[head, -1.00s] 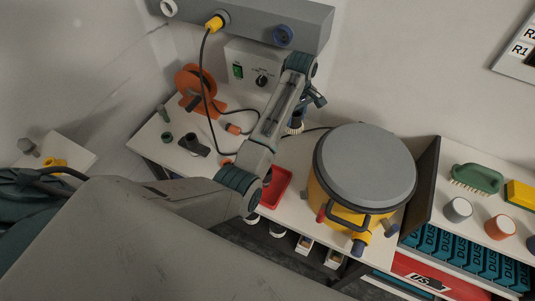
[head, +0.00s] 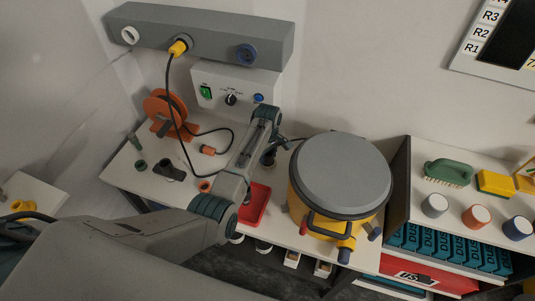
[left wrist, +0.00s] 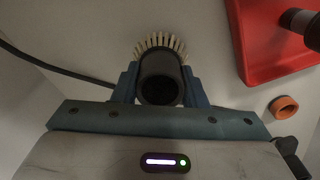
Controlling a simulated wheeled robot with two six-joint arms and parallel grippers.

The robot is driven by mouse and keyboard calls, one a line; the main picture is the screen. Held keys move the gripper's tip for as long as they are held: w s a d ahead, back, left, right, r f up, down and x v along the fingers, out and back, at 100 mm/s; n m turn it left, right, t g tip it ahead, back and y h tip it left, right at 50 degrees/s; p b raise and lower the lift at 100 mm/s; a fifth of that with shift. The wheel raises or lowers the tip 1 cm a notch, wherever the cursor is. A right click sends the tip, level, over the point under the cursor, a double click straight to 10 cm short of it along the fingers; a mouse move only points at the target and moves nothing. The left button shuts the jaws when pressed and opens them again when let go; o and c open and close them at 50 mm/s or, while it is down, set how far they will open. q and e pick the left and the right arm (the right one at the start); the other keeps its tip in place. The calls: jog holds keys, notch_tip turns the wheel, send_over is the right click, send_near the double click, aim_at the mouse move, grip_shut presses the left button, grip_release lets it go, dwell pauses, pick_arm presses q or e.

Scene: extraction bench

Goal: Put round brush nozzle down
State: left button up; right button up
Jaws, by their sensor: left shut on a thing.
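The round brush nozzle shows in the left wrist view (left wrist: 160,55) as a dark round tube with a fringe of pale bristles along its far side. My left gripper (left wrist: 160,88) is shut on it, one blue-grey finger on each side. In the head view my left gripper (head: 269,152) is largely hidden behind my own forearm, over the back of the white bench (head: 130,175) and left of the yellow drum. The nozzle is hardly distinguishable there, and I cannot tell whether it touches the bench. My right gripper is not in view.
A red tray (head: 256,203) lies near the front edge; a dark tube (left wrist: 302,24) is over it. An orange ring (left wrist: 284,107) lies beside it. The grey-lidded yellow drum (head: 340,178) stands right. An orange reel (head: 166,110), black cable (head: 178,130) and dark fittings (head: 170,172) occupy the left.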

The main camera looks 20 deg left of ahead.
pick_arm(q)
jog(key=shift+f, duration=0.2)
jog(key=o, duration=1.2)
jog(key=shift+c, duration=0.2)
jog(key=shift+r, duration=0.1)
notch_tip(320, 180, up, 12)
jog(key=b, duration=0.2)
jog(key=shift+r, duration=0.1)
